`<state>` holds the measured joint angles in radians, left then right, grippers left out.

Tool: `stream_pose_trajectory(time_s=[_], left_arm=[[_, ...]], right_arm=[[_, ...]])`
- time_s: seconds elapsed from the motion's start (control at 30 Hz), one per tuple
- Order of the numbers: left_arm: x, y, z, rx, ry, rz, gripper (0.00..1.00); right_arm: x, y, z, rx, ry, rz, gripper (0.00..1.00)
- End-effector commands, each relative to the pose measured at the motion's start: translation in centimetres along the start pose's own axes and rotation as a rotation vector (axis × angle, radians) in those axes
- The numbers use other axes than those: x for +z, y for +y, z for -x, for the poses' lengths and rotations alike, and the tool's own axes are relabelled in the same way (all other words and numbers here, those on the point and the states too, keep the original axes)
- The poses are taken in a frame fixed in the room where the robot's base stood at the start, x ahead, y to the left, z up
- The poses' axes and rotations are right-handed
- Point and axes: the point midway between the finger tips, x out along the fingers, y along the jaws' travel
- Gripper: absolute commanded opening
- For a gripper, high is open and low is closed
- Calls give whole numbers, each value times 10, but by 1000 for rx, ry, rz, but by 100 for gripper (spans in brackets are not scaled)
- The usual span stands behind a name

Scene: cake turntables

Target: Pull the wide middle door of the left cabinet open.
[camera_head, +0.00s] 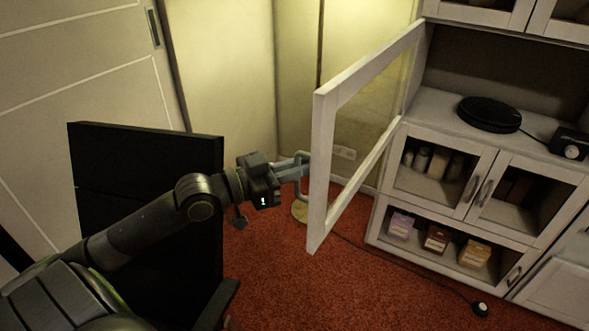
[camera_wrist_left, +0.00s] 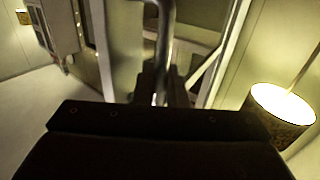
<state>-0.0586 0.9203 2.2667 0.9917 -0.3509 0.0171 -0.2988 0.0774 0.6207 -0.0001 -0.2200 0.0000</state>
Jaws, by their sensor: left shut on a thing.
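The wide middle door (camera_head: 324,150) of the white cabinet is a white frame with a glass pane. It stands swung far out from the cabinet, hinged at the compartment's left side. Its bar handle (camera_head: 302,190) is on the free edge. My left gripper (camera_head: 303,168) is shut on this handle. In the left wrist view the handle (camera_wrist_left: 166,30) runs down between the fingers (camera_wrist_left: 160,88), with the door frame (camera_wrist_left: 222,62) close behind. The open compartment (camera_head: 440,100) shows a black turntable (camera_head: 489,114) on its shelf. My right gripper is out of view.
Lower glass doors (camera_head: 480,180) are shut, with boxes on a shelf below. A lamp (camera_wrist_left: 280,112) stands near the door in the left wrist view. A dark upright panel (camera_head: 145,150) is behind my left arm. Red carpet (camera_head: 320,290) in front is mostly clear.

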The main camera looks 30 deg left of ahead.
Motion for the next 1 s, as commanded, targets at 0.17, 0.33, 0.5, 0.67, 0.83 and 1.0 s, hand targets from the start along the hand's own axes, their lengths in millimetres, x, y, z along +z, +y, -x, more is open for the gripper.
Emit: stream_pose_trajectory(time_s=[0.17,0.33,0.5,0.67,0.83,1.0], left_arm=[[-1,0,0,0,2,-2,0],[-2,0,0,0,2,-3,0],[-1,0,0,0,2,-2,28],[-1,0,0,0,1,-2,28],[0,0,0,0,0,-1,28],[0,-1,4,-2,-2,-2,28]], right_arm=[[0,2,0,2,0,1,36],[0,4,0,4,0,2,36],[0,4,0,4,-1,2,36],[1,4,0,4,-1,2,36],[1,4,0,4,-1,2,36],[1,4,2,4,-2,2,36]])
